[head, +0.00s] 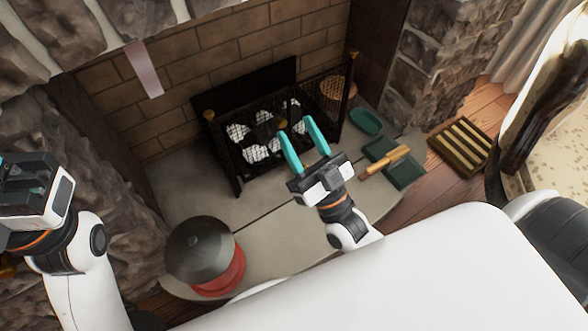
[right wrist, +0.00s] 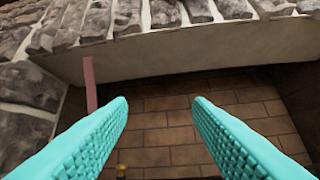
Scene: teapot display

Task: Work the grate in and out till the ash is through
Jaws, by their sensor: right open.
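A black grate with a mesh guard (head: 228,170) and brass knobs stands in the brick fireplace in the head view. Pale and dark lumps (head: 255,153) show through the mesh. I cannot make out loose ash or a grate handle. My right gripper (head: 303,127) is open and empty, its teal fingers overlapping the front of the guard in the picture; I cannot tell whether they touch it.
A dark-lidded red pot (head: 226,283) stands on the hearth. To the right are a green dish (head: 366,122), a green tray (head: 405,174) with a wooden-handled tool (head: 385,162), and a slatted wooden rack (head: 463,144). A pinkish strip (head: 144,70) hangs at upper left.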

